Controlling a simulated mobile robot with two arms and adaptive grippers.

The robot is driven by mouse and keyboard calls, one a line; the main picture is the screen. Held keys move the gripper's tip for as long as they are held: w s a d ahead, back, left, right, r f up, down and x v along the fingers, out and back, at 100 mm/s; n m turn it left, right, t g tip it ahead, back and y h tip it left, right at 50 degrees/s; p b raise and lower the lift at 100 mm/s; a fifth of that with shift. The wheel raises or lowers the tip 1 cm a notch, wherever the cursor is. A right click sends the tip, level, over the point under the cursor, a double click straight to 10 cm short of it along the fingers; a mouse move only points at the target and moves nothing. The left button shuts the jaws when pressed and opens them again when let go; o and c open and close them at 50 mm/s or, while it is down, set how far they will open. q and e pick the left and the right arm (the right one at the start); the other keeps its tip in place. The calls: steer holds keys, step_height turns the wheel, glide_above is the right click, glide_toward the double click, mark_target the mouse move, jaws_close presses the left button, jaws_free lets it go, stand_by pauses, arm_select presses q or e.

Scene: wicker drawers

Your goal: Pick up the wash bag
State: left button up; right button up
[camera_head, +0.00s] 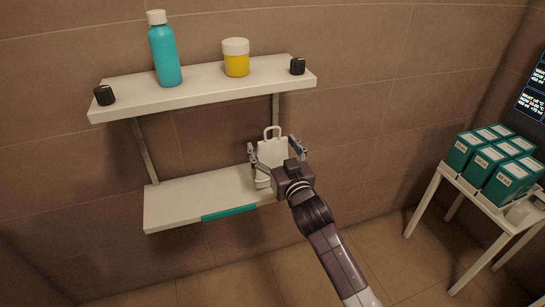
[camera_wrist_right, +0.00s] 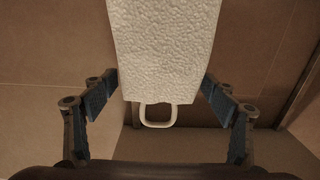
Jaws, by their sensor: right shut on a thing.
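The wash bag (camera_head: 273,150) is white with a loop handle on top. It is upright at the right end of the lower shelf (camera_head: 185,197); whether its base touches the shelf is hidden behind my gripper. My right gripper (camera_head: 277,150) is shut on the bag, with one finger at each side. In the right wrist view the bag's pale, bumpy face (camera_wrist_right: 163,50) and its handle lie between the two blue-padded fingers (camera_wrist_right: 160,92). My left gripper is not in view.
A teal strip (camera_head: 229,212) marks the lower shelf's front edge. A side table (camera_head: 428,200) with several green boxes (camera_head: 490,160) stands at right.

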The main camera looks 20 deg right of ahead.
mark_target(273, 126)
steer(key=shift+r, duration=0.15)
steer(key=shift+r, duration=0.2)
step_height(273, 126, up, 8)
steer(key=shift+r+p, duration=0.15)
steer(key=shift+p, duration=1.05)
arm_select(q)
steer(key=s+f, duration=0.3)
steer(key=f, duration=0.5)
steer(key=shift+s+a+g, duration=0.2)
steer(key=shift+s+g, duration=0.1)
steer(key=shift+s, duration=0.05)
arm_select(e)
steer(key=shift+r, duration=0.55)
